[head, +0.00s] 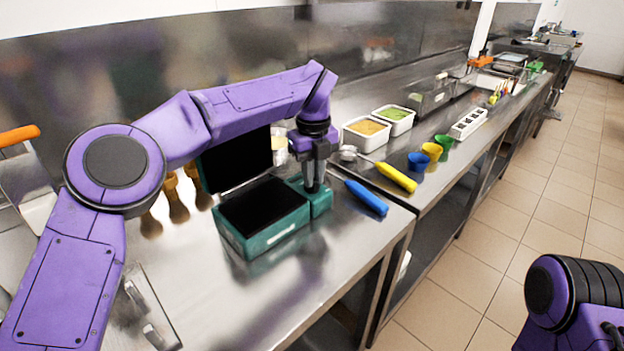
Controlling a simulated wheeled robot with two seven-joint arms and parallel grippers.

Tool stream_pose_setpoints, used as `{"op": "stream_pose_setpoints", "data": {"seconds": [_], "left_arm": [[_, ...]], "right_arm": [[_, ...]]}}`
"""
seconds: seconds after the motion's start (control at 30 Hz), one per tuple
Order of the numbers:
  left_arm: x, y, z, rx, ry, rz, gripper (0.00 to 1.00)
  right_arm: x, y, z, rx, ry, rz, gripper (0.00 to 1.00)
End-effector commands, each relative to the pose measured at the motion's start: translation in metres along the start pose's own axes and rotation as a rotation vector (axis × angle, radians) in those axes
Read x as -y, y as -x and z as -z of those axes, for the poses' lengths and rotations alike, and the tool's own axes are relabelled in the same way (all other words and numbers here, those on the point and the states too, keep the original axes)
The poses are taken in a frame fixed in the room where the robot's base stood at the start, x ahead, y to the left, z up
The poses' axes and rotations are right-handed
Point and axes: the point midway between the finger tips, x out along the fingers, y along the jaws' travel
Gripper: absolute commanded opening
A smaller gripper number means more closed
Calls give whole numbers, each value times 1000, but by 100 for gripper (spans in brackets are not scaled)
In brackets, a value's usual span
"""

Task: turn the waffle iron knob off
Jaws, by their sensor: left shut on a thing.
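A teal waffle iron (262,233) stands on the steel counter with its dark lid raised. A small teal control block (321,201) sits at its right side. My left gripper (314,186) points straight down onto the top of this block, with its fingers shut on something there. The knob itself is hidden by the fingers, so its setting does not show. My right arm shows only in part at the bottom right, over the floor, and its gripper is out of view.
A blue-handled tool (366,197) lies just right of the control block, and a yellow-handled scoop (396,177) lies beyond it. White food tubs (366,140) and coloured cups (419,162) stand further back.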

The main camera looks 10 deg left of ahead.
Motion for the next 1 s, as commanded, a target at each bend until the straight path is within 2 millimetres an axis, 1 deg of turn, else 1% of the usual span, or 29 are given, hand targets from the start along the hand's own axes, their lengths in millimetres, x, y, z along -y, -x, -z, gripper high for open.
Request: {"op": "stream_pose_setpoints", "data": {"seconds": [0.03,0.2,0.4,0.63,1.0], "left_arm": [[0,-5,-1,2,35,-1,0],[0,-4,-1,3,150,-2,0],[0,-3,-2,3,241,-3,0],[1,-2,-2,4,292,-3,0],[0,-2,-2,5,303,-3,0]], "right_arm": [[0,-6,-2,0,0,0,0],[1,-12,-5,0,0,0,0],[2,-17,-7,0,0,0,0],[2,-20,-8,0,0,0,0],[2,-20,-8,0,0,0,0]]}}
